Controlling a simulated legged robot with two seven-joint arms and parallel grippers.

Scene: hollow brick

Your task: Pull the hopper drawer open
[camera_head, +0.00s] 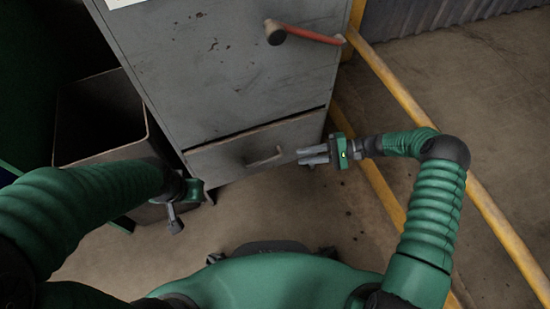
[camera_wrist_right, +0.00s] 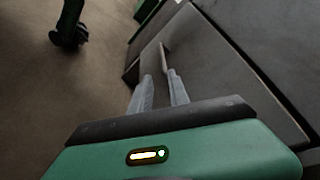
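The hopper drawer (camera_head: 230,153) is the low front panel of a grey metal cabinet (camera_head: 215,60). A dark gap runs along its top edge. Its bar handle (camera_head: 264,160) sticks out from the middle. My right gripper (camera_head: 299,156) points left at the handle from its right, with its two fingers apart. In the right wrist view the handle (camera_wrist_right: 163,62) lies just ahead of the open fingertips (camera_wrist_right: 158,78); I cannot tell whether they touch it. My left gripper (camera_head: 175,212) is left of the drawer, away from it, and its fingers are not clear.
A red lever (camera_head: 310,35) with a dark knob sticks out from the upper cabinet. An open dark bin (camera_head: 100,155) stands left of the cabinet. Yellow lines (camera_head: 400,90) cross the floor at right. The floor in front of the drawer is clear.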

